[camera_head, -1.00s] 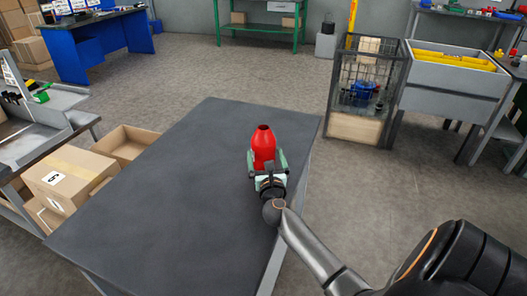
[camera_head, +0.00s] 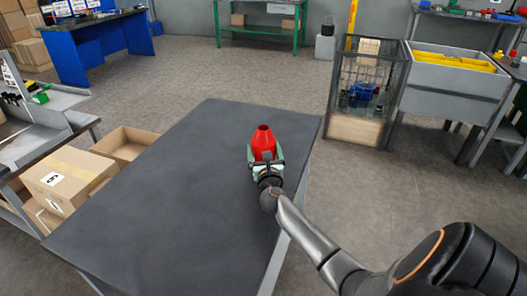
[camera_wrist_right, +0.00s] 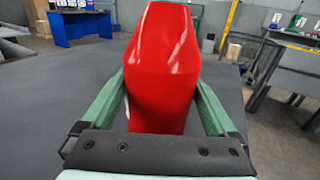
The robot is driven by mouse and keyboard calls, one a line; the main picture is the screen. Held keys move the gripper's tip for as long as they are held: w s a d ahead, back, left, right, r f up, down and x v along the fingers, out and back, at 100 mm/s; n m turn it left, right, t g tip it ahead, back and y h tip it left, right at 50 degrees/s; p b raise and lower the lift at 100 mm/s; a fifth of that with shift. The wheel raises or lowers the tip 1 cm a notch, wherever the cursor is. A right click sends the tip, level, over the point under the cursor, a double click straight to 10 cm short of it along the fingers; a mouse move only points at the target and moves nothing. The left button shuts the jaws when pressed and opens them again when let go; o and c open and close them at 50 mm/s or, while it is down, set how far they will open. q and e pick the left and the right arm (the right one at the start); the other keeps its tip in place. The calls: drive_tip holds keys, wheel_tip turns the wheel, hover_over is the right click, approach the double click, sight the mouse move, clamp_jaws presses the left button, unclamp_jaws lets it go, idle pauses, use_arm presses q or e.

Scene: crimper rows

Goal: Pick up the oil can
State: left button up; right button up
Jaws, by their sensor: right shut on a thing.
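The oil can is a red bottle-shaped can with a tapered top (camera_head: 263,138). It stands upright at the right side of the dark grey table (camera_head: 165,215). My right gripper (camera_head: 265,157) has its pale green fingers on either side of the can's body and is shut on it. In the right wrist view the can (camera_wrist_right: 162,65) fills the middle between the two green fingers. The can's lower part is hidden behind the gripper in the head view, so I cannot tell if its base touches the table. My left gripper is not in view.
The rest of the tabletop is bare. Cardboard boxes (camera_head: 68,178) stand left of the table. A wire cage bin (camera_head: 362,95) and a grey cabinet with a yellow tray (camera_head: 450,85) stand at the back right. Open floor lies between.

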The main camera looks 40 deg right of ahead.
drive_tip(key=c, duration=0.4)
drive_tip(key=shift+c, duration=0.2)
drive_tip(key=shift+r, duration=0.2)
